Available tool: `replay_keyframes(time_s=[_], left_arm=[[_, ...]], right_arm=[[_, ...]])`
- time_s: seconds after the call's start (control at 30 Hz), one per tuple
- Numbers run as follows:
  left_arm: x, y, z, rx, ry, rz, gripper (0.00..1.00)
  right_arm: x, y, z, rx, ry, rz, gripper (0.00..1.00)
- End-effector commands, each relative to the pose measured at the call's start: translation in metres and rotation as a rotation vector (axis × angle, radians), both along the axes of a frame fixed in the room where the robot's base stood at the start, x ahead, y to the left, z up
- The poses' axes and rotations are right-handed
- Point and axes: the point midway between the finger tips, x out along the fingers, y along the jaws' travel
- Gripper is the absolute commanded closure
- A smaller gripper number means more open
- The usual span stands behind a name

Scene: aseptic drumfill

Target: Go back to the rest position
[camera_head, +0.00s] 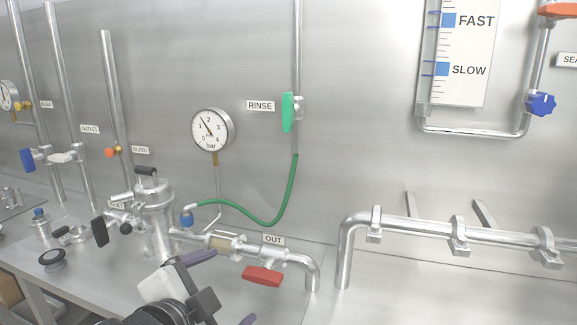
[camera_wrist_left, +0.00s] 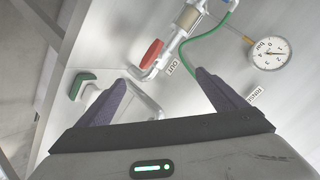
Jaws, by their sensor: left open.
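My left gripper (camera_head: 237,284) is at the bottom of the head view, in front of the bench pipework. Its two purple fingers stand apart, with nothing between them. The left wrist view also shows the open fingers (camera_wrist_left: 160,80), pointing toward the OUT pipe end. The red OUT handle (camera_head: 263,276) lies just beyond the gripper, apart from it; it also shows in the left wrist view (camera_wrist_left: 151,53). My right gripper is in neither view.
A steel filter housing (camera_head: 155,215) and green hose (camera_head: 278,200) stand behind the gripper. A pressure gauge (camera_head: 212,130) and green RINSE handle (camera_head: 287,112) are on the wall. A bent steel pipe (camera_head: 410,228) stands to the right.

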Motion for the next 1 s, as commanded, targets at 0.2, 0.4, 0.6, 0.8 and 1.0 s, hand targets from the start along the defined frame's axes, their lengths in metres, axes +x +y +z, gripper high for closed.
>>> replay_keyframes(time_s=[0.2,0.4,0.6,0.8,1.0], left_arm=[[-0.081,0.044,-0.128,-0.217,0.366,0.25,0.09],[-0.165,0.081,-0.202,-0.324,0.616,0.493,0.09],[-0.243,0.108,-0.244,-0.369,0.789,0.701,0.09],[-0.245,0.105,-0.281,-0.426,0.771,0.719,0.09],[-0.226,0.087,-0.324,-0.514,0.673,0.647,0.09]], right_arm=[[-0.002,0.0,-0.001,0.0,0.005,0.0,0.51],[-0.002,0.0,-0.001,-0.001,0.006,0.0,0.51],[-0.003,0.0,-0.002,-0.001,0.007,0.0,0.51],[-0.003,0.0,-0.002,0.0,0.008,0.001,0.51],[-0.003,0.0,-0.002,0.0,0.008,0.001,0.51]])
